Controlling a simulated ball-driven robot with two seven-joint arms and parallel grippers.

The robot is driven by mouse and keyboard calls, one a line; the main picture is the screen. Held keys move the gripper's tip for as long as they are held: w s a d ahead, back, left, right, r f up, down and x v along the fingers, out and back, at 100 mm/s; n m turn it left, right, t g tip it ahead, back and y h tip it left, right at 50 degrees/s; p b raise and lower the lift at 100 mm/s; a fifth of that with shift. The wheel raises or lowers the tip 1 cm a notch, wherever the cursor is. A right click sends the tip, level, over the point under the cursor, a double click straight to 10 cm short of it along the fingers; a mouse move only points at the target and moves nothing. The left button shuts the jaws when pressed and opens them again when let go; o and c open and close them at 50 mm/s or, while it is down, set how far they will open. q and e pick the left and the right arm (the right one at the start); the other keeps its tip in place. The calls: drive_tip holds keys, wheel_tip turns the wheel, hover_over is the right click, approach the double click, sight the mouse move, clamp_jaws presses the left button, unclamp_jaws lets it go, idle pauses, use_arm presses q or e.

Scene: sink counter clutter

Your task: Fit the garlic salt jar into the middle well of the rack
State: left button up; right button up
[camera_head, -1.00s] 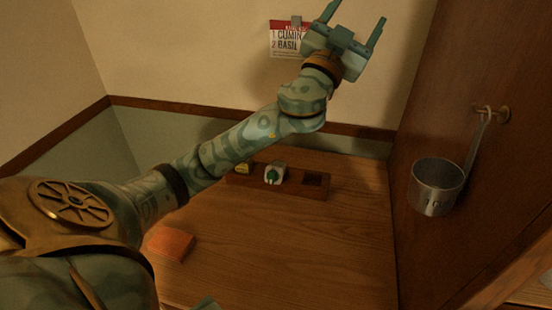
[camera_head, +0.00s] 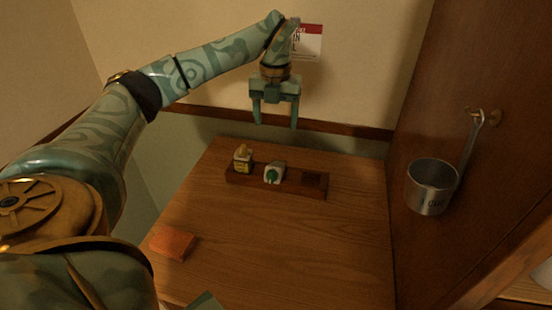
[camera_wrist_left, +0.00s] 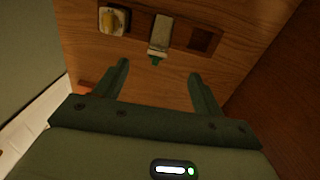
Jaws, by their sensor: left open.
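The dark wooden rack (camera_head: 236,179) stands toward the back of the wooden counter. A white jar with a green cap (camera_head: 275,172) is tipped over at its middle well, cap toward me; its label is not readable, so I cannot confirm it is the garlic salt. It also shows in the wrist view (camera_wrist_left: 160,36). A yellow-capped jar (camera_head: 243,160) stands in the left well. The right well (camera_head: 313,181) is empty. My left gripper (camera_head: 275,124) is open and empty, fingers pointing down, above and behind the rack.
An orange block (camera_head: 173,243) lies on the counter at the front left. A metal measuring cup (camera_head: 431,190) hangs from a hook on the brown panel at the right. A card (camera_head: 309,43) is on the back wall, partly hidden by my arm.

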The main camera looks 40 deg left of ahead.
use_arm(q)
drive_tip(key=b, duration=0.3)
approach(276, 164)
wheel_tip(276, 164, down, 5)
drive_tip(key=shift+s+d+f, duration=0.1)
drive_tip(key=shift+s+f, duration=0.05)
drive_tip(key=shift+f, duration=0.1)
wheel_tip(276, 164, down, 5)
drive_tip(key=shift+f+b, duration=0.2)
drive_tip(key=shift+b, duration=0.55)
drive_tip(key=shift+r, duration=0.1)
drive_tip(key=c, duration=1.2)
